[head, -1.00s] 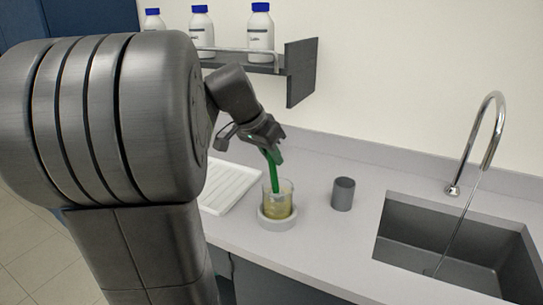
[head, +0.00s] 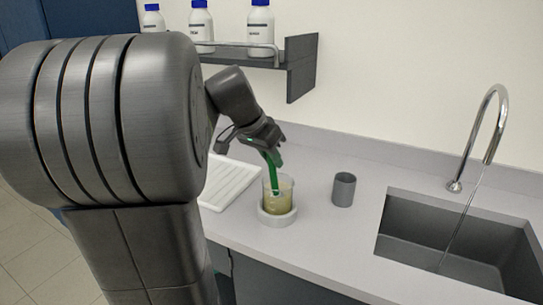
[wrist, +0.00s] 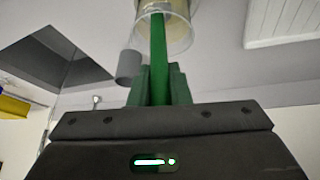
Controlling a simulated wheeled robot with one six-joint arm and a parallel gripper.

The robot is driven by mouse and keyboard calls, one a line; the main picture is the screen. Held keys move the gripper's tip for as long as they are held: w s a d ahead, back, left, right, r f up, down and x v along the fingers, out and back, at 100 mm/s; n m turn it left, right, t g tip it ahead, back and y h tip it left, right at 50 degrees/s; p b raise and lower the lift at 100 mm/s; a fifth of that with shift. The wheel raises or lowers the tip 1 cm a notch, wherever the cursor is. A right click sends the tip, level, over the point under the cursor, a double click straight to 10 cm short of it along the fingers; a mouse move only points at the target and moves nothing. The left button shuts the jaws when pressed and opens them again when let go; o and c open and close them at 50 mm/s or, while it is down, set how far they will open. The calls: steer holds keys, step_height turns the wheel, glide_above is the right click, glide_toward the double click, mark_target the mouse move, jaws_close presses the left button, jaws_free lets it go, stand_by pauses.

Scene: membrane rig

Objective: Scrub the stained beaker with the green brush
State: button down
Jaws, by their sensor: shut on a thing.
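The stained beaker (head: 284,204) is clear glass with a yellowish-brown tint in its lower part. It stands upright in a light round holder (head: 270,220) on the counter. My gripper (head: 273,150) is above the beaker and shut on the green brush (head: 271,171). The brush slants down through the beaker's mouth, and its lower end is inside; whether it touches the bottom cannot be told. In the wrist view the green brush (wrist: 158,55) runs from between the jaws into the beaker (wrist: 178,32).
A grey cup (head: 343,190) stands right of the beaker. A white ribbed drying tray (head: 228,183) lies to the left. A sink (head: 450,240) with a tall faucet (head: 495,120) is at right. A shelf (head: 301,68) with white blue-capped bottles is above.

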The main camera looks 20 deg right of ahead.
steer(key=shift+w, duration=0.15)
steer(key=shift+w+d+p, duration=0.35)
steer(key=shift+w+d, duration=0.1)
steer(key=shift+w, duration=0.25)
steer(key=shift+s+d, duration=0.3)
steer(key=shift+d, duration=0.2)
steer(key=shift+r+p, duration=1.65)
steer(key=shift+r, duration=0.4)
step_height(320, 180, down, 4)
steer(key=b, duration=0.3)
steer(key=shift+w+a, duration=0.1)
steer(key=shift+a, duration=0.05)
